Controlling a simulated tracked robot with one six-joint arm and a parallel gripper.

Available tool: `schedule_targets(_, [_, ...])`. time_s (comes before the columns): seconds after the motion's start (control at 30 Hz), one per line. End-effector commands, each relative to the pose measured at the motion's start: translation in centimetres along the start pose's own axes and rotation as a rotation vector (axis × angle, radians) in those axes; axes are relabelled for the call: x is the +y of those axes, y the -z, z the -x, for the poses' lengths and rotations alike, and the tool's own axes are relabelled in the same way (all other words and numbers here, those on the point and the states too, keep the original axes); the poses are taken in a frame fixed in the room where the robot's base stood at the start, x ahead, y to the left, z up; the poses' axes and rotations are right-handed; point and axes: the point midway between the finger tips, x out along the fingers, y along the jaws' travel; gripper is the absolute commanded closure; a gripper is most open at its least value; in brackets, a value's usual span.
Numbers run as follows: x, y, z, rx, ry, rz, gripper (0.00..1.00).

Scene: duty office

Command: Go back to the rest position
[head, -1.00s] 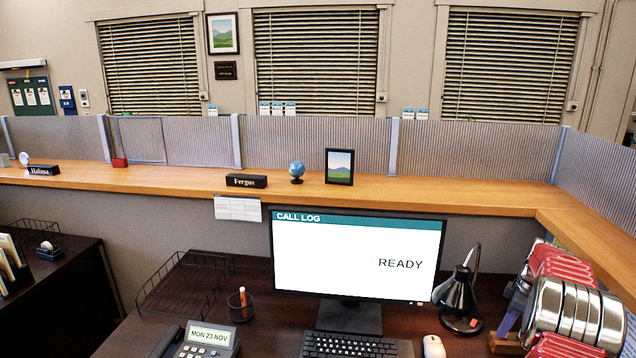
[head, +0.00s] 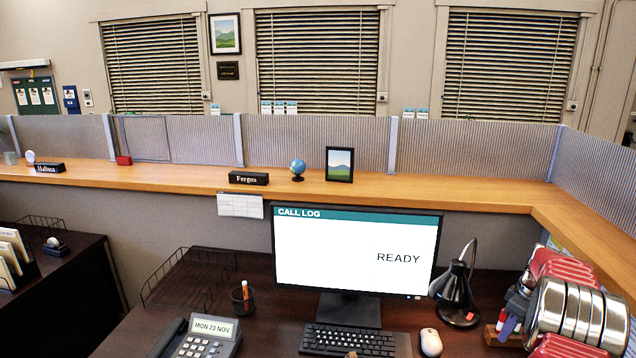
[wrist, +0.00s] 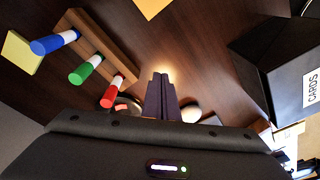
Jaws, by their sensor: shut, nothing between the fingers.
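In the wrist view, my gripper (wrist: 161,85) is shut, its two dark fingers together with nothing between them. It is over the dark desk. The fingers point away from the camera, with bare desk beyond their tips.
The wrist view shows a wooden holder (wrist: 88,38) with blue, green and red markers, a yellow note pad (wrist: 20,52), and a black box (wrist: 275,60) labelled CARDS. The head view shows a monitor (head: 355,255), keyboard (head: 355,341), mouse (head: 430,343), lamp (head: 456,290) and phone (head: 208,338).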

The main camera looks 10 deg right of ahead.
Motion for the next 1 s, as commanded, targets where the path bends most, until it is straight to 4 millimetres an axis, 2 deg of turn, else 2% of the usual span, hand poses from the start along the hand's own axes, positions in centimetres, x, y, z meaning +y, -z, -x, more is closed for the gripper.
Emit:
schedule_targets(0.17, [-1.6,-1.1,-1.9,-0.023,0.031,-0.135,1.0])
schedule_targets(0.33, [-4.1,-1.8,-1.9,-0.049,0.042,-0.294,1.0])
schedule_targets(0.6, [-9.8,-0.4,0.9,-0.076,0.023,-0.497,1.0])
schedule_targets(1.0, [-19.0,2.3,6.1,-0.074,-0.034,-0.669,1.0])
